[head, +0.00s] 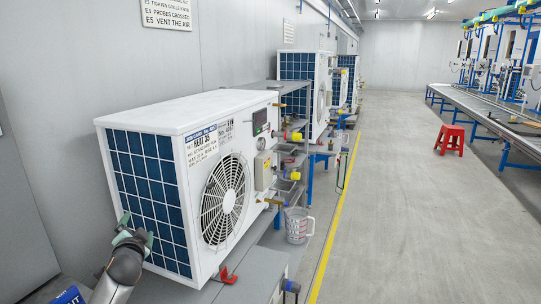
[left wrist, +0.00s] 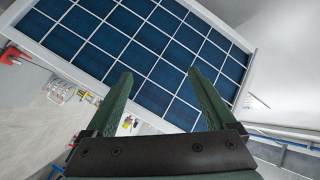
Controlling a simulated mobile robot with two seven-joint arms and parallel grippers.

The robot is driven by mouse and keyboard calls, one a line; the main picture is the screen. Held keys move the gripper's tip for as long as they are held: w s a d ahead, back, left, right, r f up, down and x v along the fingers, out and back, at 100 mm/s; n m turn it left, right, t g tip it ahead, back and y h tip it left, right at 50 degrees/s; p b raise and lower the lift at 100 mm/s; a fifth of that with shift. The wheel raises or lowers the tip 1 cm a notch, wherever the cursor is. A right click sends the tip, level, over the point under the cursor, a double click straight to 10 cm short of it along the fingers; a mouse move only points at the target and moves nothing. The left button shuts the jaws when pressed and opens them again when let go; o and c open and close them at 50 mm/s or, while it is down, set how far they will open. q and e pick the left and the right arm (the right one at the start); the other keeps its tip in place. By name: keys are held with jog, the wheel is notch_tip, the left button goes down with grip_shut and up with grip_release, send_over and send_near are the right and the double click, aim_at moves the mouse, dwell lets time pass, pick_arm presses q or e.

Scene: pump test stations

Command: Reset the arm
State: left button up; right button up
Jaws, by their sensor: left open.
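My left gripper (head: 135,231) is at the lower left of the head view, in front of the blue gridded end of the nearest white heat pump unit (head: 180,118). In the left wrist view the two green fingers of my left gripper (left wrist: 160,76) stand apart with nothing between them. The blue grid panel (left wrist: 150,45) fills the background beyond the fingertips. I cannot tell the exact gap to the panel. My right gripper is in neither view.
The unit stands on a grey bench (head: 252,270) along the left wall. A clear measuring jug (head: 297,226) is beside it. More units (head: 305,72) stand behind. A red stool (head: 450,139) and a long conveyor (head: 490,105) are at right. The grey floor (head: 400,220) between is clear.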

pick_arm(q)
jog(key=w+d+r+n+t+h, duration=0.2)
jog(key=d+n+h, duration=0.15)
jog(key=d, duration=0.25)
jog(key=s+d+f+g+h, duration=0.1)
jog(key=s+d+f, duration=0.4)
jog(key=s+f, duration=0.4)
jog(key=s+d+f+g+h, duration=0.2)
jog(key=s+d+f, duration=0.2)
jog(key=s+f, duration=0.5)
jog(key=s+d+f+g+h, duration=0.1)
jog(key=s+d+f+g, duration=0.1)
jog(key=s+d+f, duration=0.3)
jog(key=s+f, duration=0.4)
jog(key=f, duration=0.1)
jog(key=shift+d+f+h, duration=0.25)
jog(key=shift+d+h, duration=0.1)
jog(key=s+d+f, duration=0.1)
jog(key=s, duration=0.3)
jog(key=s+d+f+g, duration=0.1)
jog(key=s+d, duration=0.1)
jog(key=s, duration=0.3)
jog(key=s+d+f+g, duration=0.1)
jog(key=s, duration=0.4)
jog(key=shift+s+d+f+h, duration=0.1)
jog(key=shift+d+f+h, duration=0.05)
jog(key=shift+f+h, duration=0.25)
